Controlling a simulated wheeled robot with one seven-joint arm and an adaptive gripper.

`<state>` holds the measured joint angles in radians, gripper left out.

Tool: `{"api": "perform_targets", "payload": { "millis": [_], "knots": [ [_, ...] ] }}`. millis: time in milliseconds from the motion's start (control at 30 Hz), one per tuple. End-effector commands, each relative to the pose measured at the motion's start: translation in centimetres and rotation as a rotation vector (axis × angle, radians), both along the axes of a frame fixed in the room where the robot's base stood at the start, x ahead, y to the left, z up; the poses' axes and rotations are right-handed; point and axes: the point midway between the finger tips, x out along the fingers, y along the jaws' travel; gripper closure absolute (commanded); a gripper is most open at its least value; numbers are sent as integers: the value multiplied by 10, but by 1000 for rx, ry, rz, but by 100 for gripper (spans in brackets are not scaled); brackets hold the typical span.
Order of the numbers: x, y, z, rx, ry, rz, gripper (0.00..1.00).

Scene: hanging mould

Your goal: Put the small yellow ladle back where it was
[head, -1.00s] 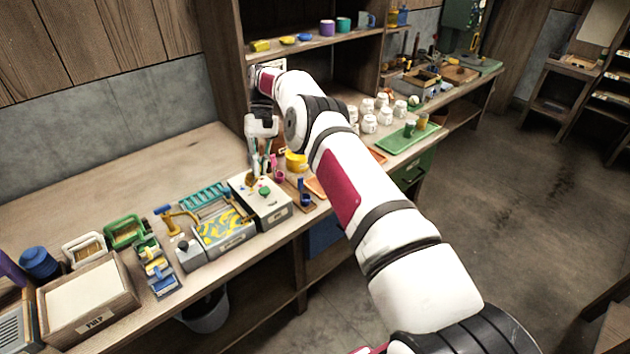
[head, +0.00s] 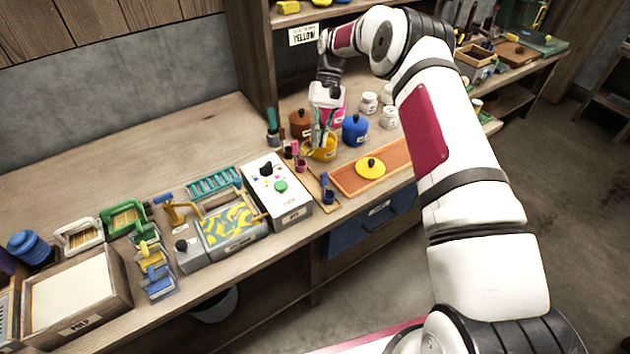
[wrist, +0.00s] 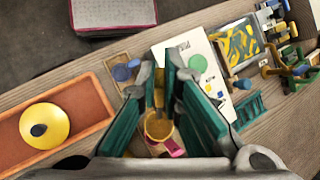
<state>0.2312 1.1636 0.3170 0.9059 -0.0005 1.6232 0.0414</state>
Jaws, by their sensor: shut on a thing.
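The yellow ladle shows in the wrist view as a yellow strip with a round cup-like part (wrist: 158,127) between my fingers; its outline is partly hidden. My gripper (head: 320,138) is shut on it and points down at the yellow pot (head: 325,153). I cannot tell whether the ladle is inside the pot or in front of it. The pot's yellow lid (head: 370,168) lies apart on the orange tray (head: 345,182); the lid also shows in the wrist view (wrist: 52,128).
A narrow board with a blue cup (head: 328,195) and a pink cup (head: 300,165) lies beside the pot. Brown (head: 300,122) and blue (head: 355,130) pots stand close behind and right. A white box (head: 277,190) is at left. The bench's back left is clear.

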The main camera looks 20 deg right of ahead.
Motion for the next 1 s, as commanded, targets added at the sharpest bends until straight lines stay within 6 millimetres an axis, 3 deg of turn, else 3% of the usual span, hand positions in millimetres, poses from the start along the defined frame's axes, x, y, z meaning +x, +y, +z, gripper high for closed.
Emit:
{"api": "perform_targets", "payload": {
  "millis": [133,267,400,600,767,1000],
  "knots": [
    [2,1,-20,-23,43,211,100],
    [-1,-7,-27,-82,105,599,100],
    [8,-20,-9,-189,156,1081,100],
    [34,-25,31,-364,166,1632,100],
    [51,-16,44,-500,149,1917,100],
    [58,-9,11,-632,141,2038,100]
  ]
}}
